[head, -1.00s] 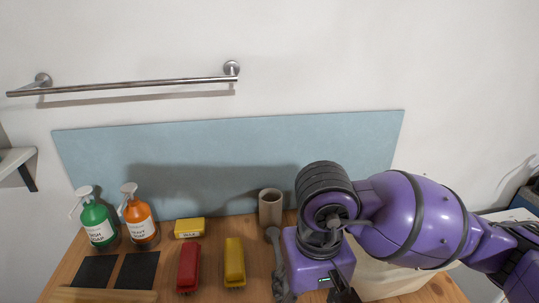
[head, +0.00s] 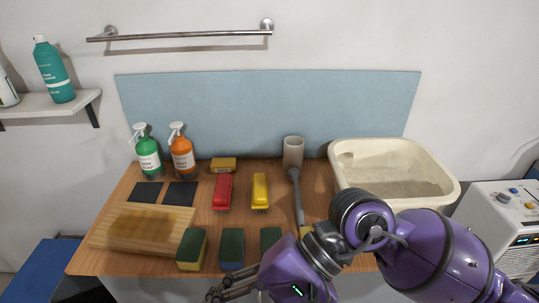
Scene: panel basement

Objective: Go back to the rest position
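My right arm comes in from the lower right, and its purple wrist covers the front right of the wooden table (head: 120,238). My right gripper (head: 226,292) points left at the bottom edge, in front of the table's front edge. Its dark fingers are partly cut off by the frame, so I cannot tell whether they are open or shut. I see nothing held in the visible part. My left gripper is not in view.
Several sponges (head: 192,249) line the front edge near my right wrist. A white machine (head: 490,215) stands right.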

